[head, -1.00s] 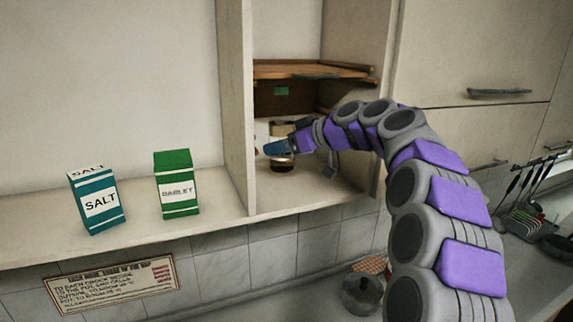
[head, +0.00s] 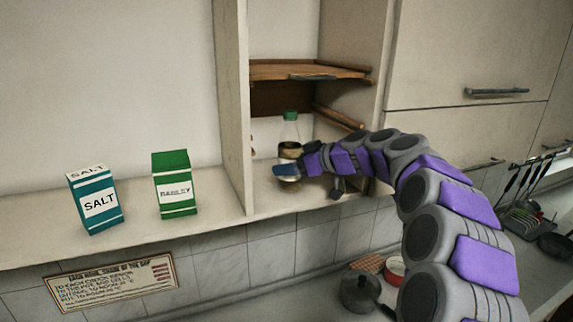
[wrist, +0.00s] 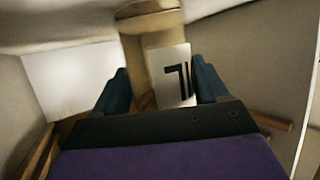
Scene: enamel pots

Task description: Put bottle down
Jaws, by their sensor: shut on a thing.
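A clear bottle with a green cap (head: 290,131) stands upright in the open cupboard compartment, with dark brown contents. My gripper (head: 287,172) is shut on the lower part of the bottle, just above the compartment floor (head: 268,203). The fingers hide part of the bottle, and I cannot tell whether its base touches the floor. In the wrist view, a tan, rounded part of the bottle (wrist: 139,60) with a white, black-marked label shows between my two blue fingers (wrist: 158,90).
A wooden shelf (head: 305,70) sits above the bottle, and a divider wall (head: 234,110) stands to its left. A blue salt box (head: 97,203) and a green box (head: 175,185) stand left of the divider. A dark pot (head: 360,290) is on the counter below.

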